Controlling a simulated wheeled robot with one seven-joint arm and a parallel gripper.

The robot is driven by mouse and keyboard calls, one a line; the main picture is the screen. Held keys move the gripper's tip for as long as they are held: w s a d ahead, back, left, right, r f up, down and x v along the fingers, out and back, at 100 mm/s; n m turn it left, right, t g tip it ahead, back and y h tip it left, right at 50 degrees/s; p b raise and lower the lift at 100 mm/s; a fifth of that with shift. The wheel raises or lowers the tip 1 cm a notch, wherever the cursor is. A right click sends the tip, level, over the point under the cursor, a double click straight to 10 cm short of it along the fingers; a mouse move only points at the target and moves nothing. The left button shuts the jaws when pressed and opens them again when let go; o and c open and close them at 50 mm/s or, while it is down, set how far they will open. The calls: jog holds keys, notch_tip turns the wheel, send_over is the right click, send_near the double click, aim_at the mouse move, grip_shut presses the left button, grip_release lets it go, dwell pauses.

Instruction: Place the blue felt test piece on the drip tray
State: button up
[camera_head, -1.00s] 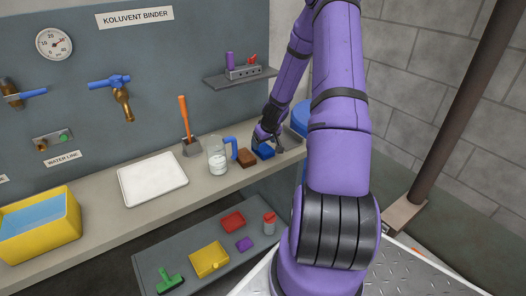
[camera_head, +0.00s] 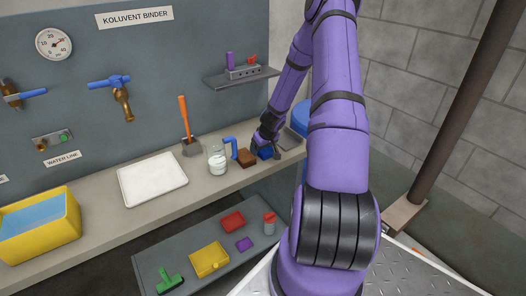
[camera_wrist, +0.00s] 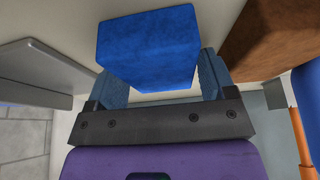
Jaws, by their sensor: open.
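The blue felt test piece (camera_head: 265,153) is a small blue block on the bench, right of a brown block. In the wrist view the blue piece (camera_wrist: 149,47) fills the space between the fingers of my gripper (camera_wrist: 152,80). My gripper (camera_head: 266,147) is open, with one finger on each side of the piece. I cannot tell whether either finger touches it. The drip tray is probably the flat white tray (camera_head: 153,180) with a raised rim on the bench, left of the jug; its surface is empty.
The brown block (camera_head: 246,158) sits close beside the blue piece; it also shows in the wrist view (camera_wrist: 262,42). A jug with a blue handle (camera_head: 217,160) and an orange-handled tool (camera_head: 185,120) stand between it and the tray. A grey plate (camera_head: 289,140) lies to the right.

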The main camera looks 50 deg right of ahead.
jog(key=c, duration=0.7)
jog(key=shift+c, duration=0.3)
jog(key=shift+r, duration=0.1)
